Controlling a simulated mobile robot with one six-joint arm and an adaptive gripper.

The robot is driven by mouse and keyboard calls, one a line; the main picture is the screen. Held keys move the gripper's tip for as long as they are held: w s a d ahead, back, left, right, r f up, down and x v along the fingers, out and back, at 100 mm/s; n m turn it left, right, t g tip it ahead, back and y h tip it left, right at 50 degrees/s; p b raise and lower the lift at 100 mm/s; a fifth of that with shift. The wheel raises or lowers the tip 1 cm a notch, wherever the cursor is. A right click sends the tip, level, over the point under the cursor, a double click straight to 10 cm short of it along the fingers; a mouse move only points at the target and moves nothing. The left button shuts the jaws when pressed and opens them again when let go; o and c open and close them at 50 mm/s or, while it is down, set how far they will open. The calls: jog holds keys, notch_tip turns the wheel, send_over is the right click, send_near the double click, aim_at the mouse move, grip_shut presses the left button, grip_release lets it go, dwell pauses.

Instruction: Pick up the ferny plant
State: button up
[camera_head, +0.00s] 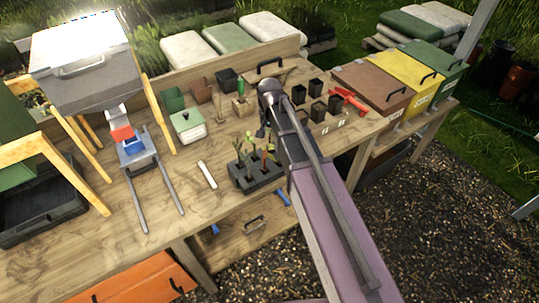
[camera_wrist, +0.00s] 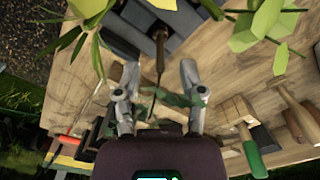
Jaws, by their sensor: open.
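A dark tray (camera_head: 258,178) on the bench holds several seedlings. In the wrist view its dark grey cells (camera_wrist: 125,38) show at the top. A plant with a brown plug, a thin dark stem and narrow dark green leaves (camera_wrist: 172,98) looks like the ferny plant; its stem passes between my fingers. My gripper (camera_wrist: 159,72) is open, with one finger on each side of this stem and visible gaps. Pale yellow-green broad leaves (camera_wrist: 265,25) stand to the right and narrow leaves (camera_wrist: 88,12) to the left. In the head view my arm hides much of my gripper.
A white label (camera_head: 207,174) lies left of the tray. A white-green box (camera_head: 188,126) and several small black pots (camera_head: 318,88) stand behind.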

jog(key=shift+f+b, duration=0.9)
jog(key=shift+f, duration=0.3)
grip_shut()
